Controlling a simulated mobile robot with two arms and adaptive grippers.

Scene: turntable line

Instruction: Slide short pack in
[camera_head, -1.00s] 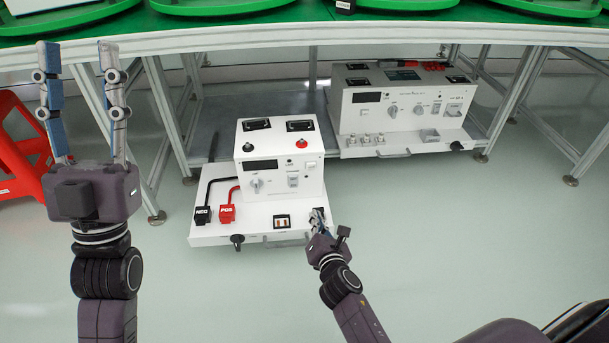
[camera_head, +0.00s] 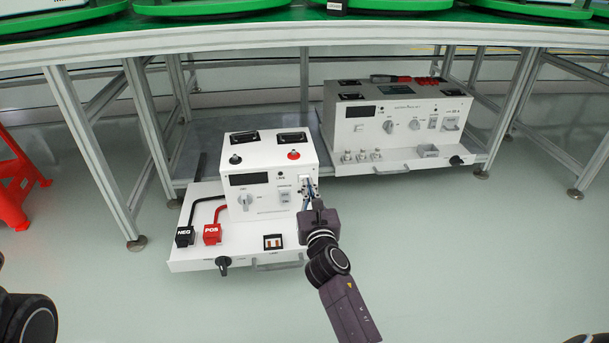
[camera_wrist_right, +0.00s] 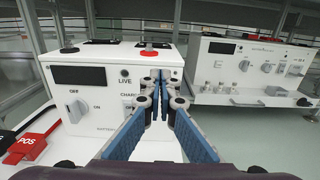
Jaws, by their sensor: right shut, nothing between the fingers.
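The white charger unit (camera_head: 268,192) stands on a pull-out tray (camera_head: 200,250) and has a dark display, a knob and a switch on its front. My right gripper (camera_head: 308,190) is at the right end of this front, fingers pointing at the panel. In the right wrist view the gripper (camera_wrist_right: 163,92) has its fingertips together at the panel's right side, with no pack visible between them. A small dark-framed holder (camera_head: 273,242) with pale and orange pieces lies on the tray. I cannot make out the short pack for certain. My left gripper is out of view.
Black NEG (camera_head: 185,236) and red POS (camera_head: 212,233) connectors lie on the tray's left part. A second, wider unit (camera_head: 398,125) stands behind to the right. The green-topped table (camera_head: 250,38) is above, with metal legs. A red stool (camera_head: 15,180) is at far left.

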